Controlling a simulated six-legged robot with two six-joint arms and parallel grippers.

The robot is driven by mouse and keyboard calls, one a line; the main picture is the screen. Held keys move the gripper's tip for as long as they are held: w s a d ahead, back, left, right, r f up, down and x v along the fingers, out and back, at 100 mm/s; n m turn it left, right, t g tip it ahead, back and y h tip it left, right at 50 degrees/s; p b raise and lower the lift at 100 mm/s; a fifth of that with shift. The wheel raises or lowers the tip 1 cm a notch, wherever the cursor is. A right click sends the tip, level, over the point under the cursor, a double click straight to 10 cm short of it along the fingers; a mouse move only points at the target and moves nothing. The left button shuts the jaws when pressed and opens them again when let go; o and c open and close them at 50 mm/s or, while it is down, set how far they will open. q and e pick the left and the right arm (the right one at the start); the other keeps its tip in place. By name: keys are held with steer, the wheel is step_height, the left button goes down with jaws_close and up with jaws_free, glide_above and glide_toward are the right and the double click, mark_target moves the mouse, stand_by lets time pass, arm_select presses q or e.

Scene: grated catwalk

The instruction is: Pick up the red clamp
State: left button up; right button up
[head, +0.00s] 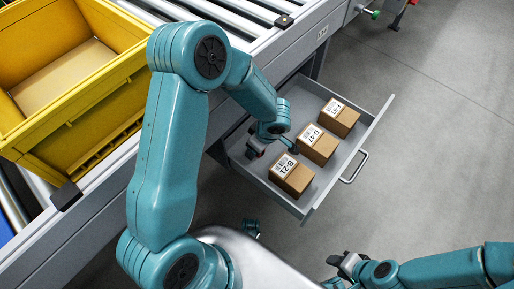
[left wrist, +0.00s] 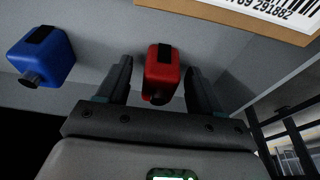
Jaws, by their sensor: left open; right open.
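The red clamp (left wrist: 163,70) shows in the left wrist view as a red block with a dark strip on its face. My left gripper (left wrist: 158,66) is open, with one finger on each side of the clamp in the picture. A gap shows on both sides, and I cannot tell whether the fingertips reach down around it. In the head view my left arm reaches into the open grey drawer (head: 345,163), and the arm mostly hides the clamp there. My right gripper (head: 345,264) is open and empty over the floor, at the lower right.
A similar blue object (left wrist: 42,55) lies left of the red clamp in the left wrist view. Several labelled cardboard boxes (head: 316,147) stand in a row in the drawer, right of my left gripper. A yellow crate (head: 75,125) sits on the roller conveyor.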

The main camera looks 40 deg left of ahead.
arm_select(q)
steer(key=c, duration=1.1)
